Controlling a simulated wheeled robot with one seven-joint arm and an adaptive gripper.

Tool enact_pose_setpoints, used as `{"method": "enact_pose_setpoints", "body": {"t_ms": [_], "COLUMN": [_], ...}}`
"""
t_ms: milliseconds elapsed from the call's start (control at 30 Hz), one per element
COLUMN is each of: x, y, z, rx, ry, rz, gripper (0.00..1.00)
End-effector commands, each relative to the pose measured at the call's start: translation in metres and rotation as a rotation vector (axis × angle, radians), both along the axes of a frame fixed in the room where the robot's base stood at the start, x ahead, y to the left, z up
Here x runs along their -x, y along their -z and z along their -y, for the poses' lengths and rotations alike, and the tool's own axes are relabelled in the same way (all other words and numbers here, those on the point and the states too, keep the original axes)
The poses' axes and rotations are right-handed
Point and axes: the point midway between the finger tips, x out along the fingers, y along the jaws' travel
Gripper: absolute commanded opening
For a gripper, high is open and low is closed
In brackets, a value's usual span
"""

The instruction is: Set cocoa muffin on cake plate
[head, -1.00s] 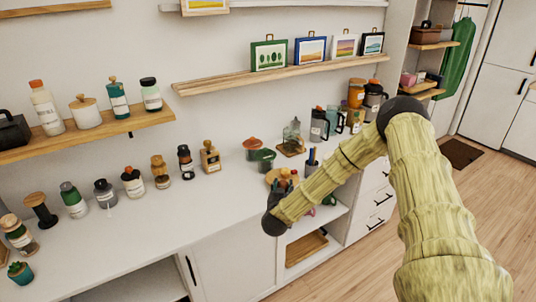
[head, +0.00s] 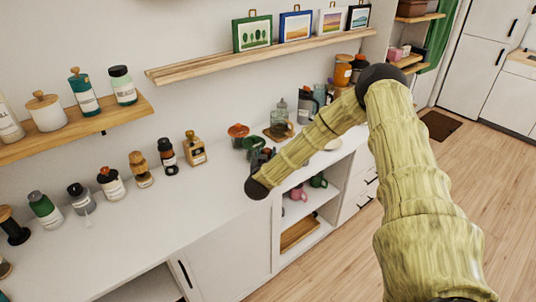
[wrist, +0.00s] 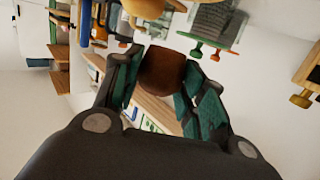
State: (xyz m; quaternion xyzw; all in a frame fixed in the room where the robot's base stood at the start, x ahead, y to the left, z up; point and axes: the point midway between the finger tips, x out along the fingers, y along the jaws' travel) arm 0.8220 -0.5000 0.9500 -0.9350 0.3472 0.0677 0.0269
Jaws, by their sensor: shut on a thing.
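In the wrist view my gripper (wrist: 163,75) is shut on a brown, rounded piece, the cocoa muffin (wrist: 161,70), held between its dark green finger pads. I cannot pick out the cake plate for certain. A pale rounded edge (head: 333,144) shows behind my forearm on the counter, but I cannot tell what it belongs to.
The white counter (head: 160,228) holds a row of bottles and jars along the wall. A picture ledge (head: 262,57) and a bottle shelf (head: 78,130) hang above. Cubbies with mugs lie below.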

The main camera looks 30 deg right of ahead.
Motion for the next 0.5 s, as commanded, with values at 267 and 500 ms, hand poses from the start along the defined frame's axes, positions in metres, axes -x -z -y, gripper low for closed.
{"method": "enact_pose_setpoints", "body": {"t_ms": [267,500], "x": [0.001,0.001], "y": [0.031,0.049], "z": [0.004,0.003], "rx": [-0.001,0.001], "ry": [0.005,0.004], "rz": [-0.002,-0.002], "gripper": [0.16,0.16]}}
